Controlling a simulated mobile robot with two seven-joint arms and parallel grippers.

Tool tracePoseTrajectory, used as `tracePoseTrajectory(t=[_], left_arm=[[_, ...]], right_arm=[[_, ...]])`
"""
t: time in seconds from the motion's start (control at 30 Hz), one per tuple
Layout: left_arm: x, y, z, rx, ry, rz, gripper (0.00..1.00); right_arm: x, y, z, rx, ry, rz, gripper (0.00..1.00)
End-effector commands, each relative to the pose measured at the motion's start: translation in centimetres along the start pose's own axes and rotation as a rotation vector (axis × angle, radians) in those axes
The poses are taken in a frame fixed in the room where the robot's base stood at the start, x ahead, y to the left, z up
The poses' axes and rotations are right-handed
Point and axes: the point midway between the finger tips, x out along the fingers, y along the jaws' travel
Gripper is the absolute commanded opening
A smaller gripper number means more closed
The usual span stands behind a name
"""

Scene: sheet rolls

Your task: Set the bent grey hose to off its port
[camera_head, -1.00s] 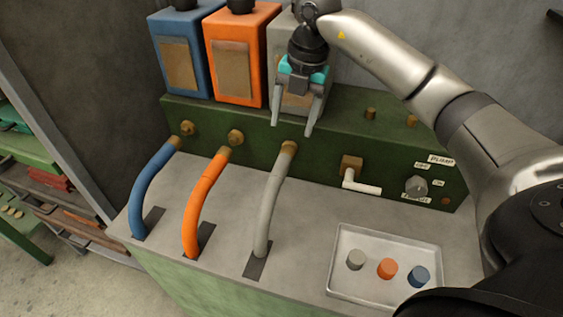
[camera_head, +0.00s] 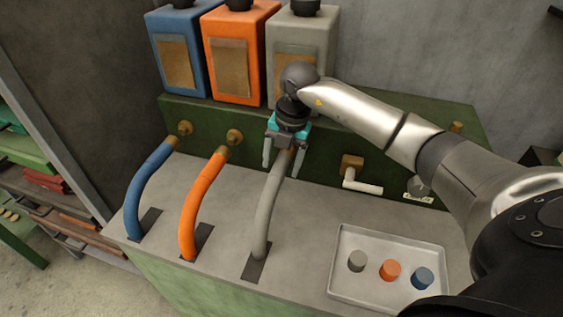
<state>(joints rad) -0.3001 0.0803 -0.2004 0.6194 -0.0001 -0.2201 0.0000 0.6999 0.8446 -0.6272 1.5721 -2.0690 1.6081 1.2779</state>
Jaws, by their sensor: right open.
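The grey hose (camera_head: 267,215) rises in a bend from a dark slot in the grey bench top towards the green panel (camera_head: 330,155). My right gripper (camera_head: 283,164) is open at the hose's upper end, with one finger on each side of it, and it points down. I cannot tell whether the fingers touch the hose. The hose's port and the join to it are hidden behind the gripper. My left gripper is not in view.
An orange hose (camera_head: 194,210) and a blue hose (camera_head: 142,195) stand to the left. A white-handled brass valve (camera_head: 362,185) is to the right. A tray (camera_head: 345,290) with grey, orange and blue caps lies in front. Three tanks (camera_head: 236,60) stand behind.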

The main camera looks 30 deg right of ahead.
Motion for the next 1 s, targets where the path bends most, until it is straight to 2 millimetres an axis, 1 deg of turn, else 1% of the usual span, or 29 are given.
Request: tracePoseTrajectory(t=[0.07,0.7,0.73,1.0], left_arm=[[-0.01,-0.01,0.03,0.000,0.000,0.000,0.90],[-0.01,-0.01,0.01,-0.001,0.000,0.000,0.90],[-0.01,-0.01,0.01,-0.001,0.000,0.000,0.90],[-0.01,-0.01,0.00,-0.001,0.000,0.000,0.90]], right_arm=[[0.00,0.01,-0.02,0.000,0.001,0.000,0.74],[-0.04,0.00,-0.02,0.000,0.001,0.000,0.03],[-0.05,0.00,-0.02,0.000,0.001,0.000,0.00],[-0.06,0.00,-0.01,0.000,0.001,0.000,0.00]])
